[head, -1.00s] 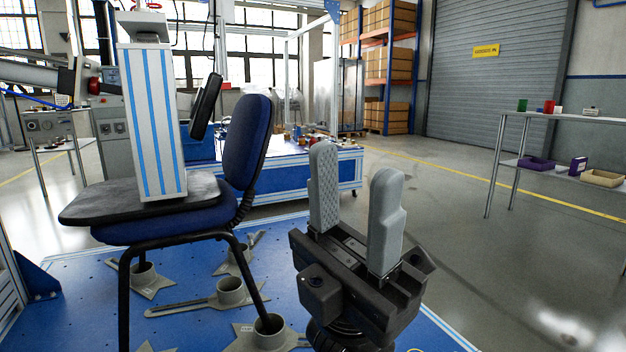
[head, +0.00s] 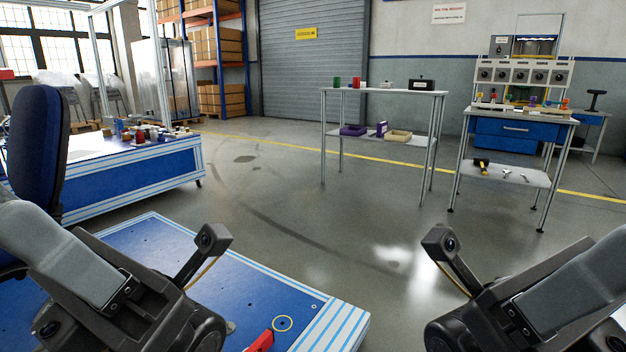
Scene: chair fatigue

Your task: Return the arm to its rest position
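My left gripper (head: 55,252) is at the lower left, in front of the blue chair (head: 38,150), which is cut off by the left edge. One grey finger shows at an angle; its tip and the other finger are not clear. My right gripper (head: 575,290) is at the lower right, over the grey floor. One grey finger shows, running out of the right edge. I see nothing held in either gripper, but I cannot tell how far they are open.
A blue platform (head: 170,250) with striped edges lies below and between my grippers. A blue bench (head: 130,180) with small parts stands at the left. A shelf table (head: 385,92) and a workstation (head: 520,118) stand further back right. The floor between is clear.

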